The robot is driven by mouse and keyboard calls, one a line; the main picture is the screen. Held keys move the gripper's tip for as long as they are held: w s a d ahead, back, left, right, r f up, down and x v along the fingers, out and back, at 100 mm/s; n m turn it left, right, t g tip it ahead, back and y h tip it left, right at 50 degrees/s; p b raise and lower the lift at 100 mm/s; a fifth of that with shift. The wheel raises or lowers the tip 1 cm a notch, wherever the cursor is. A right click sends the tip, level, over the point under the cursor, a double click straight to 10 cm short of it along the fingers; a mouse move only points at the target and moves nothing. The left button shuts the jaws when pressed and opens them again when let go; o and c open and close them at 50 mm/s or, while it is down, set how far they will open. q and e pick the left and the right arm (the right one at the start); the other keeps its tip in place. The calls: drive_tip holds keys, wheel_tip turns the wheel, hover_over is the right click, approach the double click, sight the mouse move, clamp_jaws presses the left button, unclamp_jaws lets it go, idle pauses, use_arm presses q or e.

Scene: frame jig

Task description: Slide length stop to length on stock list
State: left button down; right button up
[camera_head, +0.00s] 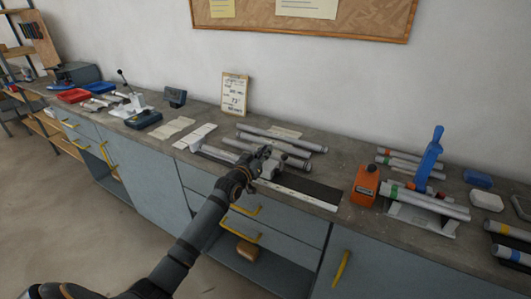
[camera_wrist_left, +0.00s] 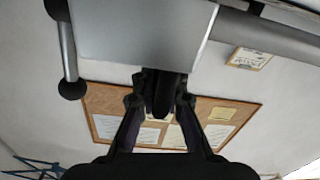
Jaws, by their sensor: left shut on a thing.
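My left gripper (camera_head: 264,166) reaches over the frame jig's rail on the bench. In the left wrist view its fingers (camera_wrist_left: 160,100) are shut on a dark part under a grey block (camera_wrist_left: 145,30), which appears to be the length stop. A rod with black ball ends (camera_wrist_left: 68,50) is beside that block. In the head view the arm and gripper hide most of the stop. A pale scale strip (camera_head: 300,192) runs right from the gripper along the rail. The stock list (camera_head: 234,92) stands against the wall; its writing is too small to read surely. My right gripper is out of view.
Grey tubes (camera_head: 281,137) lie behind the gripper. An orange block (camera_head: 365,185) stands right of the scale strip, near a blue-handled tool (camera_head: 430,153) and banded tubes (camera_head: 428,203). Red and blue trays (camera_head: 74,96) are far left. A dark strip lies behind the scale.

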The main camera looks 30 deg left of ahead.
use_arm(q)
drive_tip(key=c, duration=1.4)
unclamp_jaws()
drive_tip(key=shift+s+f, duration=0.1)
drive_tip(key=shift+s, duration=0.2)
drive_tip(key=s, duration=0.7)
